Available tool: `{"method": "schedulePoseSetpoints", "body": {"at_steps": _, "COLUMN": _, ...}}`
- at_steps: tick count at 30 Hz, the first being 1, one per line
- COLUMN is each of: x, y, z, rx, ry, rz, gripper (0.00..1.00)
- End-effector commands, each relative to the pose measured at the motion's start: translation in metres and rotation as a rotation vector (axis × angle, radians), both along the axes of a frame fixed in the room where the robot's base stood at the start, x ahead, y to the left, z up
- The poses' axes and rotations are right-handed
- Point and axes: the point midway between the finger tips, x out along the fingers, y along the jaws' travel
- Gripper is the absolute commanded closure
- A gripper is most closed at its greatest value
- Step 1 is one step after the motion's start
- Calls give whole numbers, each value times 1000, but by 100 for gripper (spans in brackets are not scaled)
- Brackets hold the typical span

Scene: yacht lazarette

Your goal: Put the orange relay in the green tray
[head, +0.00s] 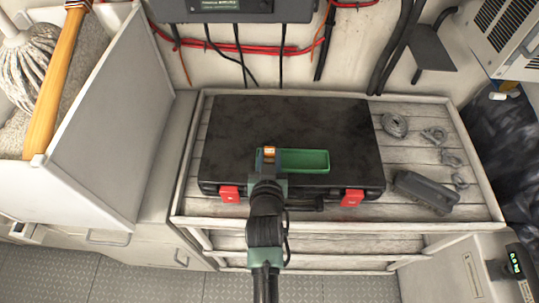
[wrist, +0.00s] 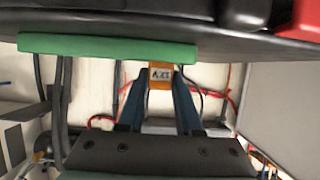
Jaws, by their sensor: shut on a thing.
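The orange relay (head: 269,153) is held between the fingertips of my gripper (head: 268,159). The wrist view shows the relay (wrist: 160,75) clasped by both blue fingers (wrist: 160,92), with dark marks on its face. The green tray (head: 306,166) lies on a black case (head: 285,120). In the head view the relay overlaps the tray's left end. In the wrist view, which looks inverted, the relay meets the edge of the tray (wrist: 90,47) near its right end. I cannot tell whether they touch. The tray's visible right part looks empty.
The case, with red latches (head: 352,198), rests on a slatted wooden bench (head: 420,160) with raised edges. Grey shackle-like fittings (head: 394,125) and a dark grey block (head: 425,191) lie at right. A grey panel (head: 105,130) stands at left.

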Motion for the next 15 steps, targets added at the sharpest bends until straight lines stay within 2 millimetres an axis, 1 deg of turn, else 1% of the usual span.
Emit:
{"method": "schedulePoseSetpoints", "body": {"at_steps": 5, "x": 0, "y": 0, "z": -5, "rx": 0, "ry": 0, "rz": 0, "gripper": 100}}
{"method": "schedulePoseSetpoints", "body": {"at_steps": 6, "x": 0, "y": 0, "z": -4, "rx": 0, "ry": 0, "rz": 0, "gripper": 63}}
{"method": "schedulePoseSetpoints", "body": {"at_steps": 10, "x": 0, "y": 0, "z": -3, "rx": 0, "ry": 0, "rz": 0, "gripper": 39}}
{"method": "schedulePoseSetpoints", "body": {"at_steps": 11, "x": 0, "y": 0, "z": -3, "rx": 0, "ry": 0, "rz": 0, "gripper": 36}}
{"method": "schedulePoseSetpoints", "body": {"at_steps": 15, "x": 0, "y": 0, "z": -3, "rx": 0, "ry": 0, "rz": 0, "gripper": 36}}
